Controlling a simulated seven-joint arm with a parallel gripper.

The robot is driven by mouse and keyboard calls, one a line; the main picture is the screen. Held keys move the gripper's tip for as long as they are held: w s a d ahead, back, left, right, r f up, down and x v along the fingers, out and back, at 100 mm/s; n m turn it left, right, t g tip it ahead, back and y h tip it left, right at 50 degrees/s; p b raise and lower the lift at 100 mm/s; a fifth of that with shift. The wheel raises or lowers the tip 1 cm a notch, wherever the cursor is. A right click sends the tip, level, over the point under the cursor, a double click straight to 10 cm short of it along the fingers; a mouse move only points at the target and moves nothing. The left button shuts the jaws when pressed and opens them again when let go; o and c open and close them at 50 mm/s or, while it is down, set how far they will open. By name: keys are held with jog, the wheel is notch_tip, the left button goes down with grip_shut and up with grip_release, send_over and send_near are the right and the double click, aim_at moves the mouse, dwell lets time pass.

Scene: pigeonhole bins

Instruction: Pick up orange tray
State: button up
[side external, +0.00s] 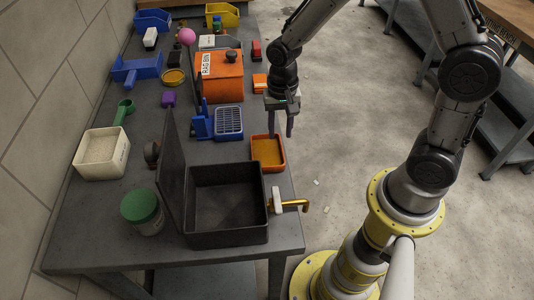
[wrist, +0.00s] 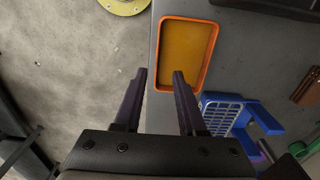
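The orange tray (side external: 282,158) lies flat on the grey table near its right edge, beside the open dark box. It is shallow and rectangular, with an orange rim and a yellowish inside. It also shows at the top of the wrist view (wrist: 207,60). My gripper (side external: 281,136) is above the table close to the tray's far end. In the wrist view my gripper (wrist: 162,76) has its two dark fingers spread with nothing between them. One fingertip overlaps the tray's lower part in that view, and the other is over the floor. I cannot tell whether a finger touches the tray.
A dark open box (side external: 262,212) with a raised lid stands in front of the tray. A blue basket (side external: 229,122) stands left of it. An orange rag bin (side external: 222,85) is farther back.

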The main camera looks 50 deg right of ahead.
aim_at(267, 153)
jog(key=f, duration=0.5)
jog(key=shift+s+d, duration=0.15)
jog(key=shift+s, duration=0.1)
jog(key=shift+c, duration=0.2)
grip_shut()
dwell(1.0)
